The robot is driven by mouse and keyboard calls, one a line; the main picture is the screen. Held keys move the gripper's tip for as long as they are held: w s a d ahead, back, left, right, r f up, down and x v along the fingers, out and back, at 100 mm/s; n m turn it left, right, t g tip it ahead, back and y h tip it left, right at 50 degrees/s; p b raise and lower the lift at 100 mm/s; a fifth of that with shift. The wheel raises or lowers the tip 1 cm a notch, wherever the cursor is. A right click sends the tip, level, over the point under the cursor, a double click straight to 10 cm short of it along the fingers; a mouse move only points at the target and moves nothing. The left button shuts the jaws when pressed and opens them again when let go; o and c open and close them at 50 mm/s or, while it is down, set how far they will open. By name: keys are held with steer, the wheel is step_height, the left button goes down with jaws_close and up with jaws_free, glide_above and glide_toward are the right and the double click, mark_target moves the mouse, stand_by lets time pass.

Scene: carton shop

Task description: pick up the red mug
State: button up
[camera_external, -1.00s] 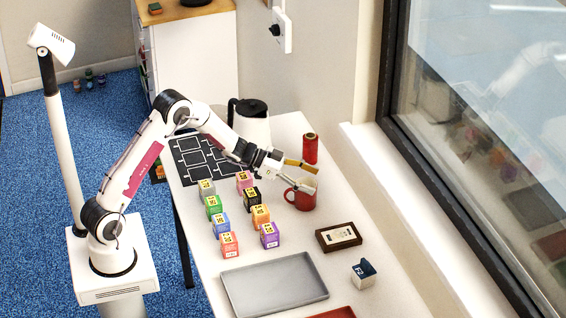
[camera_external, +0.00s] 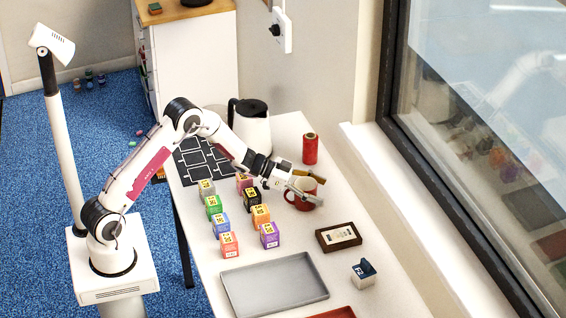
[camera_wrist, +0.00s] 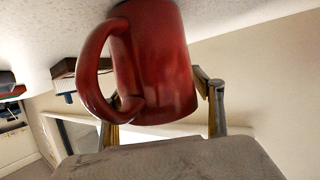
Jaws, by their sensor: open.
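The red mug (camera_external: 303,196) stands upright on the white table, near its window side, below the red spool in the external view. My gripper (camera_external: 322,192) is open, its two fingers spread on either side of the mug. In the wrist view the mug (camera_wrist: 158,62) fills the upper middle, upside down in the picture, with its handle toward the left. A finger shows right of the mug, and the other is partly hidden behind the handle. I cannot tell whether either finger touches it.
A red spool (camera_external: 310,149) stands behind the mug. Several small coloured cartons (camera_external: 261,216) stand in two rows to its left. A white kettle (camera_external: 252,129), a dark framed box (camera_external: 338,237), a small white-and-blue carton (camera_external: 363,273) and a grey tray (camera_external: 275,284) also stand on the table.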

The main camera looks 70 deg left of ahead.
steer(key=c, duration=1.7)
steer(key=shift+o, duration=0.2)
steer(key=shift+r, duration=0.4)
steer(key=shift+r, duration=4.55)
steer(key=shift+r, duration=0.15)
